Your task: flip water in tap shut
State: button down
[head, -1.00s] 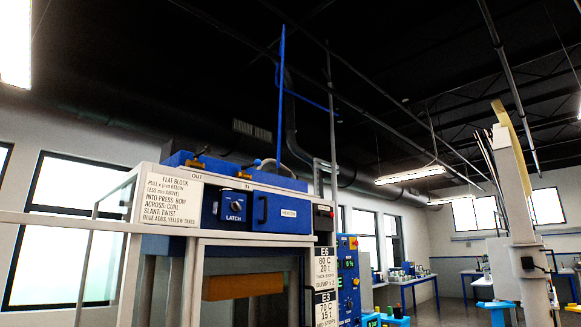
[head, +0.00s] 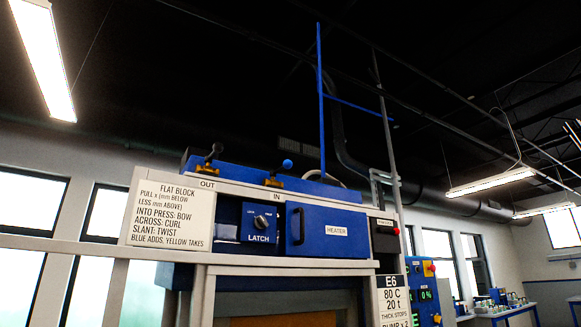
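The brass water in tap (head: 273,180) sits on the blue top of the press-like machine, above a label reading IN. A blue ball (head: 287,163) shows just above and right of it; I cannot tell for certain whether it is the end of its lever. The similar out tap (head: 209,165) stands to the left above the OUT label, with a dark lever tilted up to the right. Both taps are small and seen from below, so the set of the water in tap is hard to read. My gripper is not in view.
Below the taps are a LATCH knob (head: 261,222) and a blue HEATER door (head: 316,229) with a handle. An instruction sign (head: 169,211) hangs at left. A pale rail (head: 60,244) runs across the lower left. A blue control cabinet (head: 424,290) stands at right.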

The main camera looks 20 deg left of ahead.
aim_at(288, 165)
jog(key=u, duration=0.3)
jog(key=i, duration=0.7)
jog(key=u, duration=1)
jog(key=i, duration=0.55)
jog(key=u, duration=0.45)
